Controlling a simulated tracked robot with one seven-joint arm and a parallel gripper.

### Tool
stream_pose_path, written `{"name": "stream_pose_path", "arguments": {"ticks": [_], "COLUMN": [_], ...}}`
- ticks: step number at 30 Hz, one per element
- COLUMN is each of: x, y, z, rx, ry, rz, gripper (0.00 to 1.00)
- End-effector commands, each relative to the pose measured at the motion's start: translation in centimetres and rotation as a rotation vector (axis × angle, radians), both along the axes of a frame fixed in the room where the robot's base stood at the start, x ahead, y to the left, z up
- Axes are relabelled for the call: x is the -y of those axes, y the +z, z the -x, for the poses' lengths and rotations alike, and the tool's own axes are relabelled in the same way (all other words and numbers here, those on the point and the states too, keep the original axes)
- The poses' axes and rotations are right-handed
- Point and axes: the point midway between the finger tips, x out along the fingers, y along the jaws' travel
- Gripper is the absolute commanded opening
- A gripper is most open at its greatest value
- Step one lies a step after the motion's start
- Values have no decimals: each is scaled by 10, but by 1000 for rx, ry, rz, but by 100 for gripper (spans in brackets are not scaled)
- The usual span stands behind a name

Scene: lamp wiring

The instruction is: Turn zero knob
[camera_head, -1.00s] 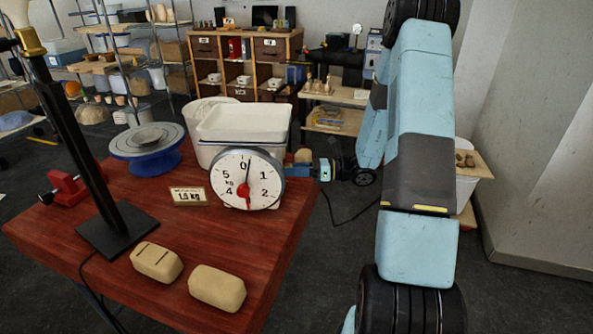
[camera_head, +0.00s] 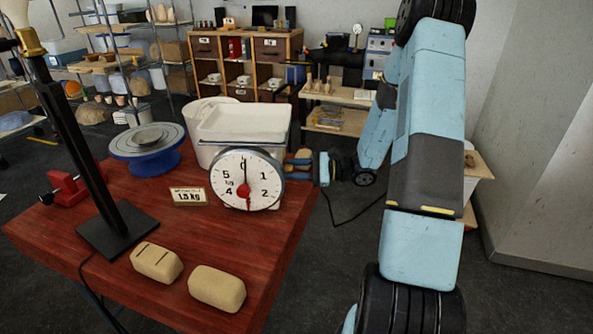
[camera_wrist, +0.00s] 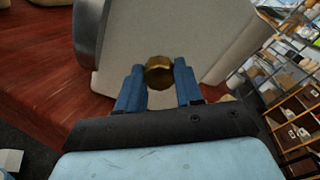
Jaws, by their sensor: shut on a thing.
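The scale (camera_head: 228,163) stands on the red table with a white pan on top. Its round dial faces the camera, and the needle points straight up at or very near 0. The brass zero knob (camera_wrist: 159,72) sits on the side of the scale's pale housing in the wrist view; it is hidden in the head view. My gripper (camera_wrist: 160,75) is shut on the knob, with one blue finger on each side. In the head view my gripper (camera_head: 298,168) is at the scale's right side.
Two clay blocks (camera_head: 157,262) (camera_head: 217,288) lie at the table's front. A blue turntable (camera_head: 148,150), a red clamp (camera_head: 66,187) and a black stand (camera_head: 117,229) are to the left.

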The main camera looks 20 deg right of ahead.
Motion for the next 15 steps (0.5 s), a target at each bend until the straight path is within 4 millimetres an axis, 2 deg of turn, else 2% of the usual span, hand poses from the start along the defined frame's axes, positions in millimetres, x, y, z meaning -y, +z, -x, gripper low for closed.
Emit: {"name": "stream_pose_path", "arguments": {"ticks": [15], "x": [-5], "y": [-2], "z": [4], "rx": [336], "ry": [12], "rz": [129], "gripper": [5]}}
